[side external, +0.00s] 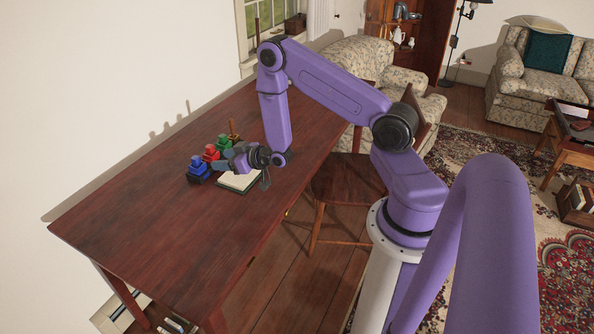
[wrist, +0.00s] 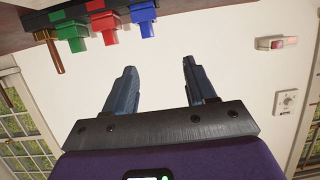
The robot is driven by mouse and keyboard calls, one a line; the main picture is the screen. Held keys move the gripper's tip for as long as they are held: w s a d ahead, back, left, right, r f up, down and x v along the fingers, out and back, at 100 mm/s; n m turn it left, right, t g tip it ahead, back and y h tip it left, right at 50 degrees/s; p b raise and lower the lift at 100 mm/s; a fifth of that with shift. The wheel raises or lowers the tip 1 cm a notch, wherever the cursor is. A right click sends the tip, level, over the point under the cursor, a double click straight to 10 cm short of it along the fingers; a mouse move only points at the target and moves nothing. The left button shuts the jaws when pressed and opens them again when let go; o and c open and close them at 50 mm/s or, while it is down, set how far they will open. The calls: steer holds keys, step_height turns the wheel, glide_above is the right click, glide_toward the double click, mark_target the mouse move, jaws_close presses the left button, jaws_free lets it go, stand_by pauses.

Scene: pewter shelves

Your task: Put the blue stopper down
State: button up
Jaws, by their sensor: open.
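The blue stopper (side external: 197,164) sits upright at the near end of a row on a dark rack (side external: 198,178) on the table. My gripper (side external: 219,161) is low over the table, just right of the row. In the wrist view my gripper (wrist: 159,76) has its two fingers spread wide with nothing between them. The blue stopper is clear of both fingers.
A red stopper (side external: 211,153), a green stopper (side external: 223,142) and a brown wooden peg (side external: 234,131) continue the row. An open book (side external: 238,181) lies beneath my wrist. The near part of the table (side external: 150,240) is clear. A wall stands behind.

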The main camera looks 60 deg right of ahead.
steer(key=s+a+r+n+g+y, duration=0.2)
steer(key=a+r, duration=0.1)
steer(key=a, duration=0.4)
steer(key=s+a+r+n+g+y, duration=0.1)
steer(key=a+r+n+g, duration=0.15)
steer(key=a, duration=0.45)
steer(key=s+a+r+n+g, duration=0.25)
steer(key=s+a+r, duration=0.25)
steer(key=s+a, duration=0.3)
steer(key=s+d+r+n+g+h, duration=0.1)
steer(key=s+r+g, duration=0.1)
steer(key=s, duration=0.6)
steer(key=s+d+r+n+g+h, duration=0.1)
steer(key=s+d+r+n+g, duration=0.1)
steer(key=s, duration=0.7)
steer(key=s+d+r+n+g+h, duration=0.1)
steer(key=s+r, duration=0.3)
steer(key=s, duration=0.5)
steer(key=shift+d+n+g, duration=0.6)
steer(key=shift+g, duration=0.3)
steer(key=shift+r, duration=0.1)
